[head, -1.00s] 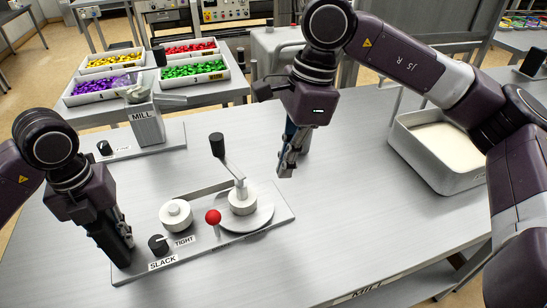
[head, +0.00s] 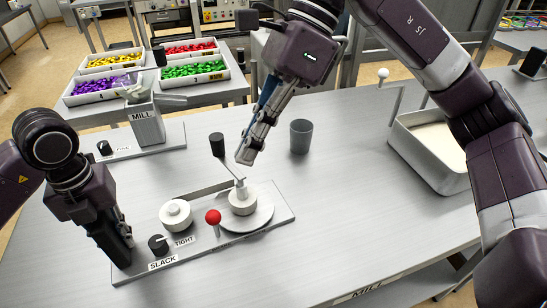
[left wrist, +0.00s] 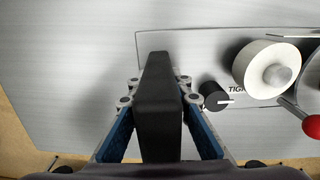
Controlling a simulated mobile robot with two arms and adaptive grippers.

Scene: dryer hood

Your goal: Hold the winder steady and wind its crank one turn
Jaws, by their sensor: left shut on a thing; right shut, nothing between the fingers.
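The winder's grey base plate (head: 280,211) lies on the table and carries a white spool (head: 176,215), a red-knobbed lever (head: 213,217), a black dial (head: 158,244) and a round crank hub (head: 243,201). A crank arm rises from the hub to an upright black crank handle (head: 217,145). My left gripper (head: 118,252) is shut at the plate's left end on a black upright grip (left wrist: 160,105), mostly hidden by the gripper in the head view. My right gripper (head: 249,152) is shut and empty, tilted down, just right of the crank handle and apart from it.
A grey cup (head: 301,136) stands right of my right gripper. A mill (head: 147,124) is at the back left, beyond it trays of coloured pieces (head: 195,88). A white-filled bin (head: 424,175) is at the right. The table front right of the winder is clear.

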